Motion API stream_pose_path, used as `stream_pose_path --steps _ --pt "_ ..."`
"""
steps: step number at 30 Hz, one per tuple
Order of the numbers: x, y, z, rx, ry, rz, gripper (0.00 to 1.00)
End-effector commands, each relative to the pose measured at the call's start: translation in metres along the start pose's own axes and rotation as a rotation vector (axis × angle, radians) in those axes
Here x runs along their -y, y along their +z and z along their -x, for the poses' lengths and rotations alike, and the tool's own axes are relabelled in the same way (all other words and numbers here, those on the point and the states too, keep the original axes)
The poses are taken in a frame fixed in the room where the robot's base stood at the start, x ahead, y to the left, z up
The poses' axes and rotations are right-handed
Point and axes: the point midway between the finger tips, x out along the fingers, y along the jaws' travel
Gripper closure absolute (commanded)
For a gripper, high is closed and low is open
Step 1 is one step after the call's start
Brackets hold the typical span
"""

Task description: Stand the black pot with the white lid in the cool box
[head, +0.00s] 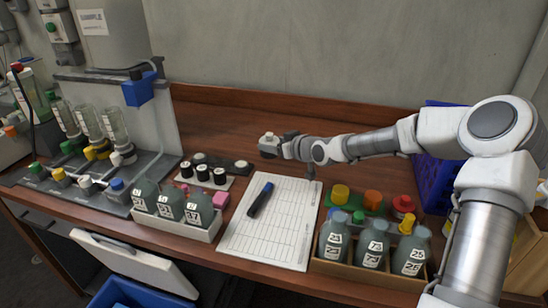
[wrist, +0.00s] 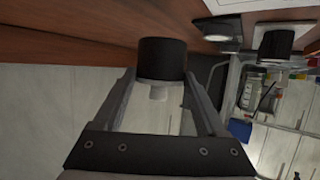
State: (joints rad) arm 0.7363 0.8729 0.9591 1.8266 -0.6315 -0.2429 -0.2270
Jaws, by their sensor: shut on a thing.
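My gripper (head: 283,147) is stretched out over the back of the bench, at the middle of the head view. In the wrist view it (wrist: 162,85) is shut on a black pot (wrist: 162,58), with the black body between the fingertips and a small pale part below it in the picture. In the head view the held pot (head: 268,146) is small and partly covered by the fingers. The cool box (head: 135,294) stands at the lower left, below the bench front, its white lid (head: 128,258) raised and tilted. Its blue inside shows only partly.
More black pots with white tops stand on a pale holder (head: 210,181) left of my gripper. A clipboard sheet (head: 270,222) with a dark pen, a bottle tray (head: 178,226), a wooden bottle crate (head: 365,272) and a blue crate (head: 432,180) surround it.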

Motion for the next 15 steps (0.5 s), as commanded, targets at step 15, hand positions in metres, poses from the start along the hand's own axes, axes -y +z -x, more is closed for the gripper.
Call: stream_pose_path --steps 15 --pt "0.0 0.036 -0.015 -0.001 0.0 -0.001 0.83"
